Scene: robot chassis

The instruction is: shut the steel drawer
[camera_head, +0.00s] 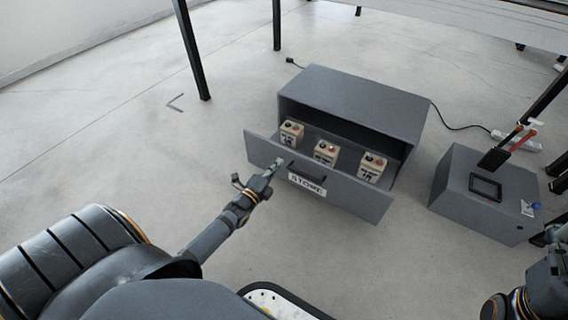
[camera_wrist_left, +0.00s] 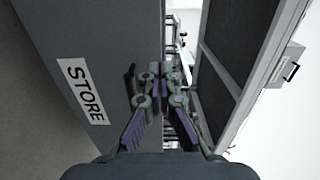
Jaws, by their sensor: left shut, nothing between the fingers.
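The steel drawer (camera_head: 355,197) is grey and stands pulled out of its grey cabinet (camera_head: 350,97), with a white STORE label on its front. Three small beige boxes with knobs sit inside it. My left gripper (camera_head: 272,169) is shut and empty at the left part of the drawer front, close to the dark handle; I cannot tell whether it touches. In the left wrist view the gripper (camera_wrist_left: 160,80) points past the drawer front (camera_wrist_left: 85,40), with the label at left. My right gripper does not show; only part of my right arm is at the lower right edge.
A cable runs from the cabinet to a white power strip (camera_head: 515,141). Black table legs (camera_head: 192,55) stand behind. The floor left of the drawer is clear.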

